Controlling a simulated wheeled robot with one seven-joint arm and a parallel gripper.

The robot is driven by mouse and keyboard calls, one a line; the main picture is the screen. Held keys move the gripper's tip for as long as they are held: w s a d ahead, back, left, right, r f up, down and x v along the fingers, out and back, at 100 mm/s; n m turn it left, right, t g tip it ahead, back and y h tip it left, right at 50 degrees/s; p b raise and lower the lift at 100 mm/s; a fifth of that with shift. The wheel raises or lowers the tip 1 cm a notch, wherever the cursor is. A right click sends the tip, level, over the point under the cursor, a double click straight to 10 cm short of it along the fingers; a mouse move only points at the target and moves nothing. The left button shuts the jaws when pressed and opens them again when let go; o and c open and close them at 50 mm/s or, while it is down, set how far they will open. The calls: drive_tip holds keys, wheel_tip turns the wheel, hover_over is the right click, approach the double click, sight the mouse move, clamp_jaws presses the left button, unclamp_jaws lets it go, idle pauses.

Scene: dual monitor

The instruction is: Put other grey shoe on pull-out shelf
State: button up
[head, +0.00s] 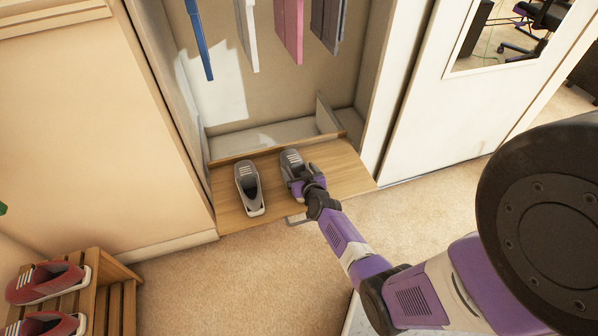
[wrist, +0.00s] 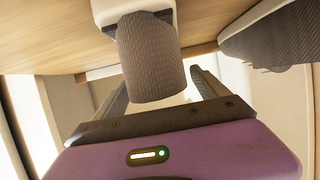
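Two grey shoes with light soles are on the wooden pull-out shelf (head: 332,172). The left grey shoe (head: 249,188) stands upright on it, toe toward the closet. The other grey shoe (head: 291,160) is to its right, at my gripper (head: 308,180). In the wrist view, which looks upside down, that shoe's textured grey heel (wrist: 153,60) sits between the fingers of my gripper (wrist: 160,80). The fingers are spread, with a narrow gap visible beside the right one. The sole appears to meet the shelf. The left shoe also shows at the right edge there (wrist: 270,35).
Clothes (head: 289,30) hang above the shelf inside the closet. A slatted rack (head: 108,288) with red shoes (head: 48,282) stands at the lower left. A white door (head: 425,90) is to the right. The carpet (head: 235,275) in front is clear.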

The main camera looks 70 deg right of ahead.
idle(0.3)
drive_tip(key=shift+r+p, duration=0.25)
drive_tip(key=shift+p, duration=0.05)
drive_tip(key=s+a+r+n+t+y+p, duration=0.15)
drive_tip(key=s+a+r, duration=0.25)
drive_tip(key=a, duration=0.6)
drive_tip(key=s+a+r+n+t+y+p, duration=0.15)
drive_tip(key=s+a+r, duration=0.25)
drive_tip(key=a, duration=0.6)
drive_tip(key=s+a+r+n+y+p, duration=0.15)
drive_tip(key=s+a+r, duration=0.3)
drive_tip(key=a, duration=0.45)
drive_tip(key=s+a+r+n+t+y, duration=0.1)
drive_tip(key=s+a+r+n+y, duration=0.1)
drive_tip(key=a+r, duration=0.5)
drive_tip(key=s+a+r+n+t+y, duration=0.2)
drive_tip(key=s+a+r, duration=0.5)
drive_tip(key=r, duration=0.8)
drive_tip(key=shift+a+r+n+y, duration=0.3)
drive_tip(key=shift+n+y, duration=0.45)
drive_tip(key=shift+y, duration=0.2)
